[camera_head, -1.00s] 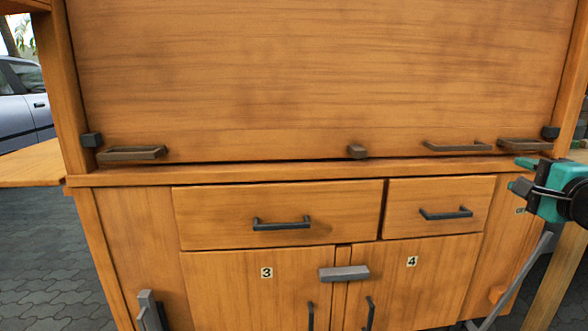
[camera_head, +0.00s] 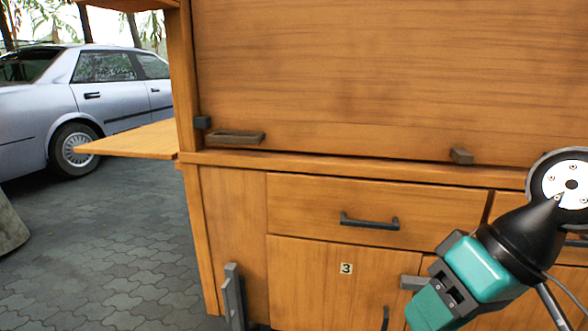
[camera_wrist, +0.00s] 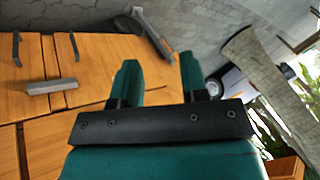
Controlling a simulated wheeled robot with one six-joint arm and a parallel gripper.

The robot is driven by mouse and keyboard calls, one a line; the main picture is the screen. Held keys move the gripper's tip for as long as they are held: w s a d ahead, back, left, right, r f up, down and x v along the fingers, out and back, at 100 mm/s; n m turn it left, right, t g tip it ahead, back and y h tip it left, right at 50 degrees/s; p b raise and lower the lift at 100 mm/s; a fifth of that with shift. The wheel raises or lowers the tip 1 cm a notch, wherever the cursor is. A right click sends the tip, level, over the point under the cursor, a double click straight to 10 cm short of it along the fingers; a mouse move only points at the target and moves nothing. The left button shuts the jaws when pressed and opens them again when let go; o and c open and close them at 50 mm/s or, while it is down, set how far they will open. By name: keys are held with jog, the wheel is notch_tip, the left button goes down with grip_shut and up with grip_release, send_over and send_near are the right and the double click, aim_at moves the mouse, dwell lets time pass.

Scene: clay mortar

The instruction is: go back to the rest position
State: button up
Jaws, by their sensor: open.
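My gripper (camera_wrist: 160,75) shows two teal fingers standing apart in the wrist view, with nothing held between them. In the head view my gripper (camera_head: 438,300) hangs at the lower right in front of the wooden cabinet (camera_head: 340,80), pointing down and to the left. Its fingertips are hard to make out there. The cabinet's upper panel is down and its visible drawer (camera_head: 310,195) is closed. The door marked 3 (camera_head: 320,285) is also closed.
A wooden side shelf (camera_head: 135,140) sticks out left of the cabinet. A silver car (camera_head: 110,90) stands behind it. Paved ground (camera_head: 100,225) is open at the left. A grey latch bar (camera_wrist: 52,86) crosses the cabinet doors in the wrist view.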

jog(key=s+a+n+g+h, duration=0.1)
jog(key=s+n+h, duration=0.15)
jog(key=s, duration=0.25)
notch_tip(320, 180, up, 32)
jog(key=p, duration=3.2)
jog(key=shift+w+a+y, duration=0.15)
jog(key=shift+y, duration=0.3)
